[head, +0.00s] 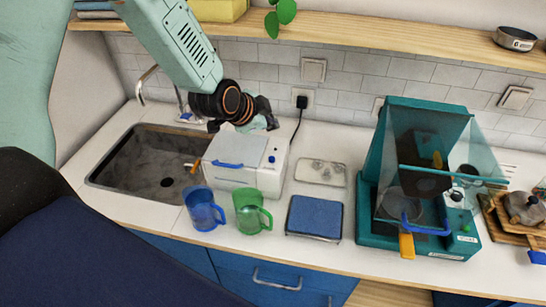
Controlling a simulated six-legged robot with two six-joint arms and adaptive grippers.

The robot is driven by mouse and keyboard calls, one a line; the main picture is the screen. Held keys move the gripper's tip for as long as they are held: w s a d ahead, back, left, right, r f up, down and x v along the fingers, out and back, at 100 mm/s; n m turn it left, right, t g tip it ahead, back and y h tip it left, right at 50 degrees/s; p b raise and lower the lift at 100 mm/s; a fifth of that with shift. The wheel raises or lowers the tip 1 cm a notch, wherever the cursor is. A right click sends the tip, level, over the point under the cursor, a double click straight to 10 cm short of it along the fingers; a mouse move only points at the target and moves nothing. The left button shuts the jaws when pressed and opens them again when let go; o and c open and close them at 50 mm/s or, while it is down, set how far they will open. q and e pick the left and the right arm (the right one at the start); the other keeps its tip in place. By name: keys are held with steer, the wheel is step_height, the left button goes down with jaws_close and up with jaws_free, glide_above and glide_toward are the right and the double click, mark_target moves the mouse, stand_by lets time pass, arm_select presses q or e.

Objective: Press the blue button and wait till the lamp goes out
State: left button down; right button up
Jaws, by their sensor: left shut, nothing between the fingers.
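A white box-shaped appliance (230,177) with a grey lid and a blue handle (228,165) stands on the counter right of the sink. A small round blue spot (271,159), which looks like the blue button, is at the right end of its top. I cannot make out a lamp on this box for sure. My left gripper (262,124) is shut and empty, above and behind the box's back right part, apart from the button as far as I can tell. Its fingertips are small and partly dark against the wall. My right gripper is not in view.
A blue mug (203,209) and a green mug (249,212) stand before the box. A blue-topped scale (314,217) and a clear tray (321,172) lie right. A teal machine (374,221) with a glass shield and a small green light (466,228) stands farther right. A sink (112,172) is left.

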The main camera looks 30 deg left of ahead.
arm_select(q)
steer(key=b, duration=0.8)
glide_above(270, 160)
step_height(270, 160, down, 8)
steer(key=shift+r, duration=0.1)
steer(key=shift+s+f, duration=0.2)
steer(key=shift+f, duration=0.2)
steer(key=shift+w+d, duration=0.1)
steer(key=shift+w, duration=0.05)
steer(key=shift+w+f, duration=0.15)
steer(key=shift+s, duration=0.25)
steer(key=shift+w, duration=0.2)
steer(key=shift+s, duration=0.15)
